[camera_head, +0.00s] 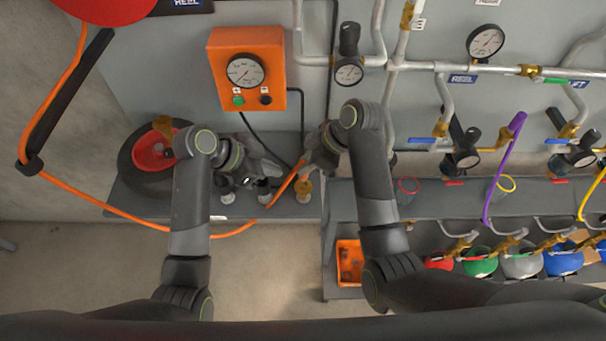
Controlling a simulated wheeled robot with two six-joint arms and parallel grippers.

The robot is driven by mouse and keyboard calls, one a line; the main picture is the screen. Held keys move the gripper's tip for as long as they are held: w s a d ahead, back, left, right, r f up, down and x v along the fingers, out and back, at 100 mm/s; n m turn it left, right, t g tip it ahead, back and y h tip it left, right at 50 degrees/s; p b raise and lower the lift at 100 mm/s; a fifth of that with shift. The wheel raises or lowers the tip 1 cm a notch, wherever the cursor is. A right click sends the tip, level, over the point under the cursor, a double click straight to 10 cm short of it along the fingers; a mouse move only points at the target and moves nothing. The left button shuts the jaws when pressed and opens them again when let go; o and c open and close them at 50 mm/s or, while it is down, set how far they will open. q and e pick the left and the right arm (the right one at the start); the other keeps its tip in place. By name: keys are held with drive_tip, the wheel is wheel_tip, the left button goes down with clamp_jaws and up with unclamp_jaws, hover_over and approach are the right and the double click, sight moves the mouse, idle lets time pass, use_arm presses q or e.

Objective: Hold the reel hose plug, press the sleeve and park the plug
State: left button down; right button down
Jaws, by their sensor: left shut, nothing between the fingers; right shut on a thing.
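An orange reel hose (140,217) loops down from the upper left, passes under my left arm and rises to my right gripper (303,168). My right gripper is shut on the hose's end; the plug is mostly hidden by the fingers. A brass fitting (304,188) stands on the bench shelf just below that gripper; I cannot tell whether the plug touches it. My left gripper (280,174) is shut and empty, just left of the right gripper. The sleeve is too small and covered to make out.
An orange gauge box (247,70) is on the wall above. A red-hubbed wheel (153,150) lies at left. Pale fittings (228,186) stand on the shelf below my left gripper. Pipes, valves and a purple hose (502,165) fill the right. An orange bin (349,262) sits lower down.

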drive_tip(key=shift+r+p, duration=1.6)
